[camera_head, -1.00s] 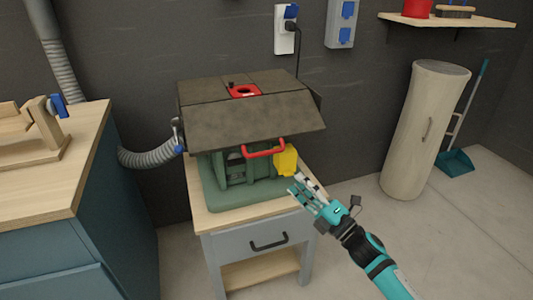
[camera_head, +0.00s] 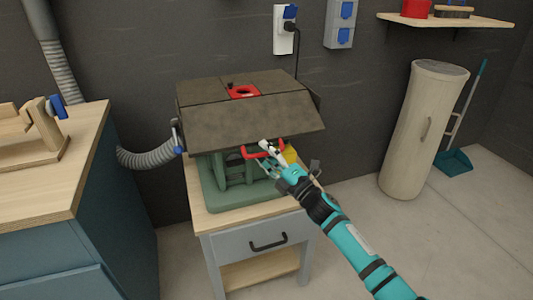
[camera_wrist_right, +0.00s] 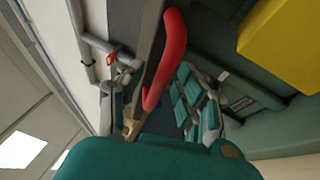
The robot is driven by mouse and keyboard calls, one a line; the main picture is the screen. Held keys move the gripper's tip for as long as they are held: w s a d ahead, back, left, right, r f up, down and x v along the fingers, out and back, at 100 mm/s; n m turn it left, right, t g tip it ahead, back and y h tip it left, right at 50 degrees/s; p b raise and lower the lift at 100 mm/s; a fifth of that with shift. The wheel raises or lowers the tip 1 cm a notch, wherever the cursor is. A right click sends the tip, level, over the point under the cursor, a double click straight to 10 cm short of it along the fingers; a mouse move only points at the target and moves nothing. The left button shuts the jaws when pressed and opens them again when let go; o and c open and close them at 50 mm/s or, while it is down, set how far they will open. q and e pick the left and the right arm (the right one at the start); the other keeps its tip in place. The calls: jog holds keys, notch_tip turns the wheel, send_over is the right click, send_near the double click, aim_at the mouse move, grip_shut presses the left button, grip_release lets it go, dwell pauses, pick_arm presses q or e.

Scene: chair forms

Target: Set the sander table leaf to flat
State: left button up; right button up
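The sander table leaf (camera_head: 250,122) is the dark front panel of the sander top, and it slopes down toward me. A red handle (camera_head: 246,153) sits at its lower front edge; it also shows in the right wrist view (camera_wrist_right: 168,62). My right gripper (camera_head: 265,154) is at this handle, in front of the leaf's lower edge. In the right wrist view its fingers (camera_wrist_right: 155,85) are apart, with the red bar between them. I cannot tell whether they touch it. My left gripper is not in view.
The green sander base (camera_head: 225,197) stands on a small cart (camera_head: 200,218). A yellow part (camera_head: 290,154) is beside my right gripper, partly hidden by it. A grey hose (camera_head: 150,157) and a workbench (camera_head: 88,130) are at the left.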

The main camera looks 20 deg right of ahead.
jog(key=shift+c, duration=0.2)
grip_shut()
dwell(0.3)
